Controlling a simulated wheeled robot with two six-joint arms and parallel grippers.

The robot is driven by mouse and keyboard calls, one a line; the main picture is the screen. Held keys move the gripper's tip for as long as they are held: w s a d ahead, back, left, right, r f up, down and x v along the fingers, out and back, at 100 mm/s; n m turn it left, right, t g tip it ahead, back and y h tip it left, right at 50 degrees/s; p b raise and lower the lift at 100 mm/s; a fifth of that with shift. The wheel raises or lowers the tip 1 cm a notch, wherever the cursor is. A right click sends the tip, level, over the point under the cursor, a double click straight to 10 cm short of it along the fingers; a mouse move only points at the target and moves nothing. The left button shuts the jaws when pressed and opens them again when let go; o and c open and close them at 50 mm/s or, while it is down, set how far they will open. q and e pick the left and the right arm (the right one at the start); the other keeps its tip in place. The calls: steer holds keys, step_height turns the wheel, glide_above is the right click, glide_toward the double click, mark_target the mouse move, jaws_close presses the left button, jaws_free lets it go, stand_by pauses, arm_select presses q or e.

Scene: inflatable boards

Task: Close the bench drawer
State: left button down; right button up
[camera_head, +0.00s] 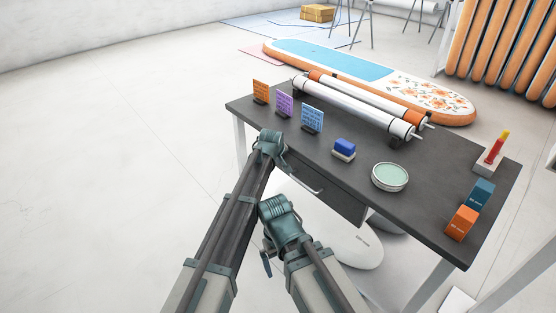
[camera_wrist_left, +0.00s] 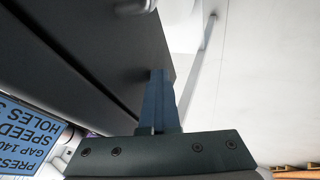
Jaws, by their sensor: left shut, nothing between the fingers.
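The dark bench (camera_head: 420,215) stands at the right in the head view. Its drawer (camera_head: 335,197) sits under the front edge, with a pale handle (camera_head: 306,182). No clear gap shows above the drawer front, but I cannot tell if it is fully flush. My left arm reaches the bench's front edge, left of the drawer handle; its fingers are hidden there. In the left wrist view my left gripper (camera_wrist_left: 160,76) is shut and empty, close to a dark panel (camera_wrist_left: 80,45); contact is unclear. My right gripper (camera_head: 267,264) is lower, before the bench, its jaws unclear.
On the bench are three small signs (camera_head: 285,106), white rollers (camera_head: 350,108), a blue block (camera_head: 344,147), a round dish (camera_head: 390,177) and two boxes (camera_head: 463,222). An inflatable board (camera_head: 335,60) lies behind. The floor at left is clear.

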arm_select(q)
steer(key=shift+w+d, duration=0.15)
steer(key=shift+d, duration=0.1)
steer(key=s+a+r+p, duration=0.5)
steer(key=s+r+p, duration=0.3)
steer(key=shift+s+a, duration=0.15)
steer(key=shift+s, duration=0.1)
